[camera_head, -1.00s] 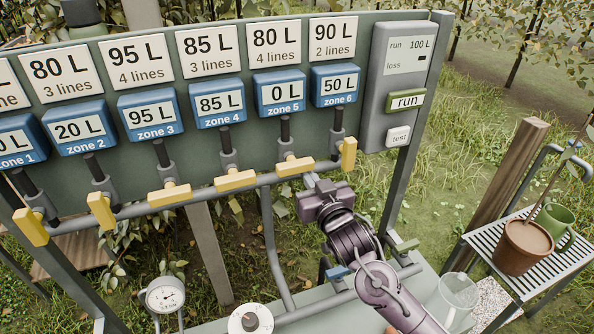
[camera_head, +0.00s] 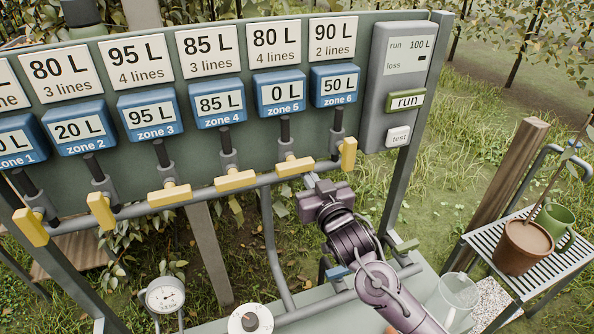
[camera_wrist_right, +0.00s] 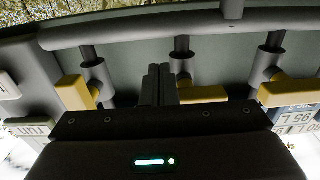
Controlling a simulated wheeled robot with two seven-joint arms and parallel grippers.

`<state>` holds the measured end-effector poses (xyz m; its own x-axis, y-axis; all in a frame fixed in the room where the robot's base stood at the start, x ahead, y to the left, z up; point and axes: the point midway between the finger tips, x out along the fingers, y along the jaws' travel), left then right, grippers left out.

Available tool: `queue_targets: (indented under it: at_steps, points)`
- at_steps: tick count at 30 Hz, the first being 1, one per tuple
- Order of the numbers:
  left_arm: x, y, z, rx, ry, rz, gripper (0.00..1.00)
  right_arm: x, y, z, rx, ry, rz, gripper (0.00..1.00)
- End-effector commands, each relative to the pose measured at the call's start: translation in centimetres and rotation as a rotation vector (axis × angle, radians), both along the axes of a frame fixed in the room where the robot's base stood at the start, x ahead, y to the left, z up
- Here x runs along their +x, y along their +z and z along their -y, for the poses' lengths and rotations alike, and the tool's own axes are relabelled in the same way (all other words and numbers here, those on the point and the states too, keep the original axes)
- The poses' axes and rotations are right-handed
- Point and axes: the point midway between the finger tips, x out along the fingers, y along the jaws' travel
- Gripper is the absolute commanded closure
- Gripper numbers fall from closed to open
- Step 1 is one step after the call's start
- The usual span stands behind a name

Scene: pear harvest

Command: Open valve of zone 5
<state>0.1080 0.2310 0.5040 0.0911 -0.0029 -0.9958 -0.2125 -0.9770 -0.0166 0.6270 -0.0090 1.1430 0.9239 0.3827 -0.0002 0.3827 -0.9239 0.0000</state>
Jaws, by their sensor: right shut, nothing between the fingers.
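The zone 5 valve has a yellow handle (camera_head: 295,167) lying crosswise, roughly along the grey pipe, below the blue zone 5 display (camera_head: 279,95), which reads 0 L. My right gripper (camera_head: 312,181) is shut and empty, just below and right of this handle's right end. In the right wrist view the shut fingers (camera_wrist_right: 158,85) stand beside the end of the zone 5 handle (camera_wrist_right: 205,94); I cannot tell whether they touch it. My left gripper is not in view.
The zone 6 handle (camera_head: 348,154) stands upright close on the right. The zone 4 handle (camera_head: 235,181) lies crosswise on the left. A grey control box (camera_head: 378,104) with run and test buttons hangs at the right. A plant pot (camera_head: 523,247) stands on a slatted rack.

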Motion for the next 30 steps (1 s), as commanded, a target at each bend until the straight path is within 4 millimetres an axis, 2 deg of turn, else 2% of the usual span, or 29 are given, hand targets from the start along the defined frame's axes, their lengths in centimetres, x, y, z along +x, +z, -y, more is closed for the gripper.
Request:
queue_targets:
  at_steps: [14,23,30]
  points:
    - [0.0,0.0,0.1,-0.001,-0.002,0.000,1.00,0.0,0.0,0.0,0.000,0.000,0.000,1.00]
    - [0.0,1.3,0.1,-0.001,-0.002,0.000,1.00,0.3,1.3,0.7,0.000,0.000,0.000,1.00]
    - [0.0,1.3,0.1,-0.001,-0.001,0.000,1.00,0.4,1.3,0.9,0.001,-0.001,0.002,1.00]
